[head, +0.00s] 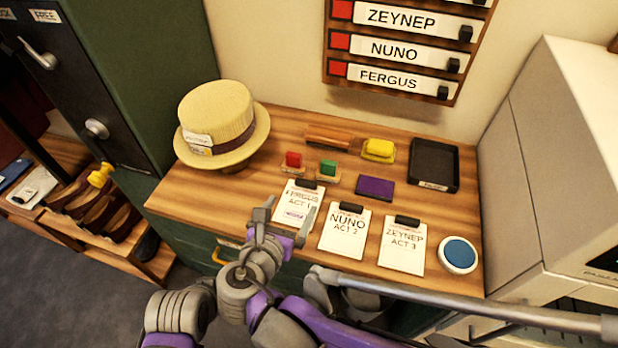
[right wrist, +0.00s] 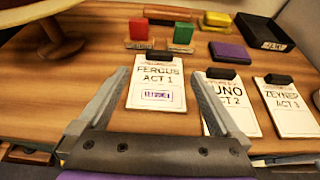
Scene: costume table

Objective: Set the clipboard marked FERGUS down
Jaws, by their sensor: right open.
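The clipboard marked FERGUS ACT 1 (head: 298,199) lies flat on the wooden tabletop, left of the clipboards marked NUNO ACT 2 (head: 345,231) and ZEYNEP ACT 3 (head: 403,246). It has a black clip at its top and a purple stamped mark low on its sheet. My right gripper (head: 290,213) is open at its near end. In the right wrist view the FERGUS clipboard (right wrist: 155,85) shows between and beyond the two spread fingers, with nothing gripped. Whether a finger touches it I cannot tell.
A straw hat (head: 222,120) stands at the table's left. Red (head: 293,160) and green (head: 327,168) stamps, a purple pad (head: 375,187), a yellow block (head: 379,149) and a black tray (head: 434,165) lie behind the clipboards. A blue round pad (head: 458,254) is at right.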

